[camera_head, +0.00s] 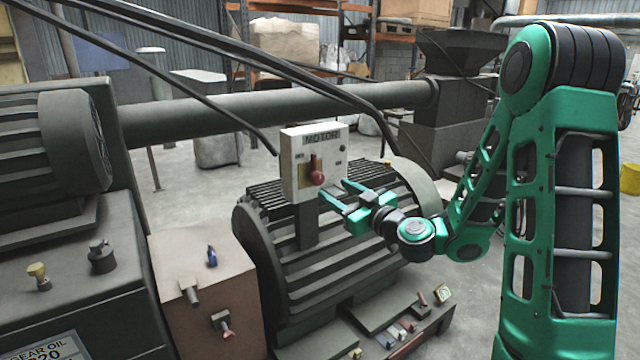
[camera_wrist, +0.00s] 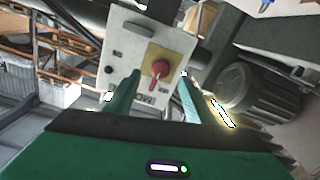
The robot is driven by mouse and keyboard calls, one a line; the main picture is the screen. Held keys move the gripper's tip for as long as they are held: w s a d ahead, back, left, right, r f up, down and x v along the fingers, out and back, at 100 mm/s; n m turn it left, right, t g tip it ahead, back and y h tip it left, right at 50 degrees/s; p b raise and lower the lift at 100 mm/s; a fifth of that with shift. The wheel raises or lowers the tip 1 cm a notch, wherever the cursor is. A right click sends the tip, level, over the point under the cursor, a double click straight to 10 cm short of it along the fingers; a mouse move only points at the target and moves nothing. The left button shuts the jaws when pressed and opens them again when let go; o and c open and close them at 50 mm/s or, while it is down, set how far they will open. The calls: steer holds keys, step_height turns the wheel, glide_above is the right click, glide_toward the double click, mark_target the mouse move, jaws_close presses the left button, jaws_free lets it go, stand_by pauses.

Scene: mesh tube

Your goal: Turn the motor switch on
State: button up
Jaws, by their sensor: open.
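The motor switch is a red knob (camera_head: 317,170) on a white control box (camera_head: 301,180) labelled MOTOR, standing on a post over a ribbed motor housing. In the head view its red lever points up. In the wrist view the red switch (camera_wrist: 160,69) sits on a yellow plate, its lever towards my fingers. My gripper (camera_head: 337,192) is open, with its green fingertips just right of and slightly below the knob. In the wrist view the fingers of my gripper (camera_wrist: 156,82) reach to either side of the lever. I cannot tell whether they touch it.
A black cable (camera_head: 340,92) and a thick grey pipe (camera_head: 280,106) pass behind the box. The ribbed motor (camera_head: 310,265) lies directly below my gripper. A brown box (camera_head: 205,290) with small valves stands at the left. Shelving (camera_head: 380,25) is far back.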

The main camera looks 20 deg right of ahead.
mark_target(321, 181)
steer(key=x, duration=0.8)
steer(key=shift+w+a, duration=0.15)
steer(key=shift+w, duration=0.2)
steer(key=c, duration=1.1)
